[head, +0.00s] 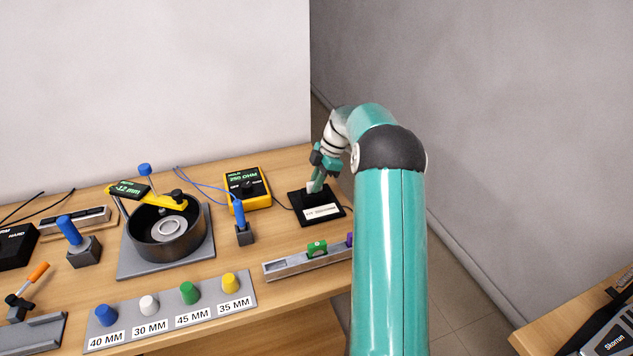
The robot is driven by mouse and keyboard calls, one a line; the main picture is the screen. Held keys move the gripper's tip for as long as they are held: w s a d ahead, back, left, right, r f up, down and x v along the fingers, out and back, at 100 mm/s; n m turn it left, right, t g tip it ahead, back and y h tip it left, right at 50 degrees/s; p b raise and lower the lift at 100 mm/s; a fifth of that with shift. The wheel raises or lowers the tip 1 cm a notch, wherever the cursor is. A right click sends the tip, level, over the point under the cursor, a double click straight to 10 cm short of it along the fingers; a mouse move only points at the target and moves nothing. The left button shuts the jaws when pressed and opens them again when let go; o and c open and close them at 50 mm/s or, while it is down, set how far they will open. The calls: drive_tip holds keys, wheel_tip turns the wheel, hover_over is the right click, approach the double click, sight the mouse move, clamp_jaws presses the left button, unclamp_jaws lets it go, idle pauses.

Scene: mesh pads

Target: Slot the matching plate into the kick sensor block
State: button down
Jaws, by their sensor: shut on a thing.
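My gripper (316,184) is at the right end of the bench, pointing down over a black block (306,217) with a white label. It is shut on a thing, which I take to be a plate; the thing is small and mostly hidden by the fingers. The label is too small to read, so I cannot tell for sure that this is the kick sensor block. I cannot tell if the held thing is in the block or just above it. A green plate (317,248) and a purple plate (349,239) stand in a grey rail (287,269) in front.
A yellow multimeter (247,188) and a blue-handled tool in a dark block (244,236) stand left of the black block. Farther left are a round drum (160,243) and a board of coloured knobs (170,318) with size labels. A wall is behind.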

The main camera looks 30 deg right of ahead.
drive_tip(key=c, duration=1.4)
unclamp_jaws()
drive_tip(key=shift+s+f, duration=0.1)
drive_tip(key=shift+f, duration=0.75)
drive_tip(key=shift+s, duration=0.1)
drive_tip(key=shift+d, duration=0.1)
drive_tip(key=shift+r, duration=0.1)
drive_tip(key=w+a+v, duration=0.1)
drive_tip(key=v, duration=1.2)
drive_tip(key=s+a+r+m+h, duration=0.1)
drive_tip(key=s+a+r+m, duration=0.2)
drive_tip(key=a, duration=0.4)
drive_tip(key=s+a+r+m+h, duration=0.1)
drive_tip(key=s+a+r+m, duration=0.15)
drive_tip(key=a+r, duration=0.35)
drive_tip(key=s+a+r+m+h, duration=0.1)
drive_tip(key=s+a+r, duration=0.25)
drive_tip(key=a, duration=0.45)
drive_tip(key=s+a+f+m+t, duration=0.1)
drive_tip(key=s+a+f+m, duration=0.1)
drive_tip(key=s, duration=0.5)
drive_tip(key=s+a+f+m+t+h, duration=0.1)
drive_tip(key=s+a+f+m+t, duration=0.1)
drive_tip(key=s+a, duration=0.4)
drive_tip(key=s+a+f+m+t, duration=0.1)
drive_tip(key=s+a+m, duration=0.3)
drive_tip(key=s, duration=0.4)
drive_tip(key=shift+s+a+f+m, duration=0.35)
drive_tip(key=shift+s+a+f, duration=0.05)
drive_tip(key=shift+f, duration=0.05)
